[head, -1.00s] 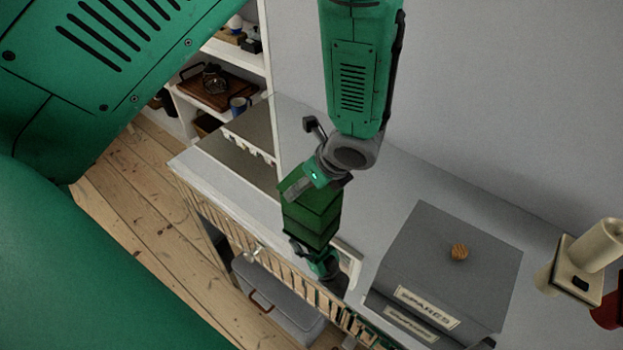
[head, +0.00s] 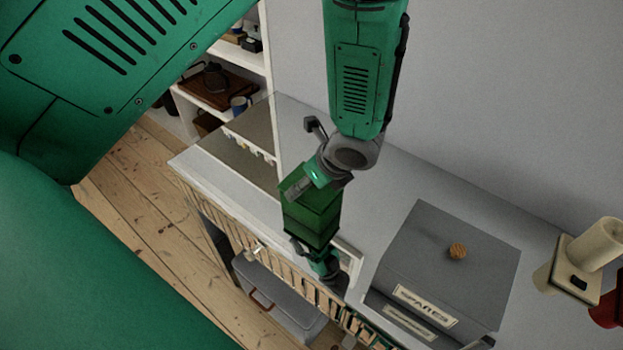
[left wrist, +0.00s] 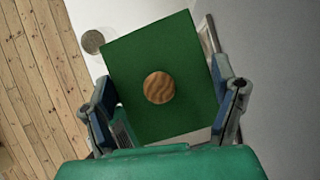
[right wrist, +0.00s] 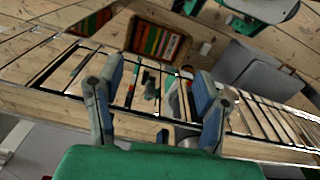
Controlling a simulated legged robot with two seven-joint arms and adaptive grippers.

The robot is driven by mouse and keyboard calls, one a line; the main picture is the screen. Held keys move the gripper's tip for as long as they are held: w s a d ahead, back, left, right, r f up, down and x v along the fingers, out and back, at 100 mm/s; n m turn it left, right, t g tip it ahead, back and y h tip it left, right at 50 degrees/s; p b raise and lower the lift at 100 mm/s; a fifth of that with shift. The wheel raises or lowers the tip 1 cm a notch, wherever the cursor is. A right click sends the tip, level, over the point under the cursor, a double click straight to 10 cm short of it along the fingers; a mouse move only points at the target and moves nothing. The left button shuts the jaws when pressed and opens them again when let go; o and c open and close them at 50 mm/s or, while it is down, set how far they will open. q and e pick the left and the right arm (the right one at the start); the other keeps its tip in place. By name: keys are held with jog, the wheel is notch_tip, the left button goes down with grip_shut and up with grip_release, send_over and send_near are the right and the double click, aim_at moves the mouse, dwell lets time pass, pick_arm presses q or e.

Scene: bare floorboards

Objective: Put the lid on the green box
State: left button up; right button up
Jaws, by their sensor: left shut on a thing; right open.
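A square dark green lid (left wrist: 150,120) with a round wooden knob (left wrist: 159,87) fills the middle of the left wrist view. My left gripper (left wrist: 165,78) is shut on it, with pads against two opposite edges. In the head view a dark green block, the green box (head: 312,215), is below the wrist of my left arm, over the worktop's front part. My right gripper (right wrist: 159,75) is open and empty, facing a slatted wooden front (right wrist: 150,90).
A grey box labelled SPARES (head: 420,265) with a wooden knob stands on the pale worktop (head: 390,180), to the right. A cream fixture (head: 595,245) is beyond it. A grey lidded bin (head: 275,290) is on the floorboards below. Shelves (head: 225,90) stand behind.

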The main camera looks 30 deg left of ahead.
pick_arm(q)
jog(key=shift+f, duration=0.35)
dwell(0.3)
dwell(0.4)
jog(key=o, duration=1)
jog(key=shift+r+p, duration=3.45)
jog(key=shift+r, duration=0.1)
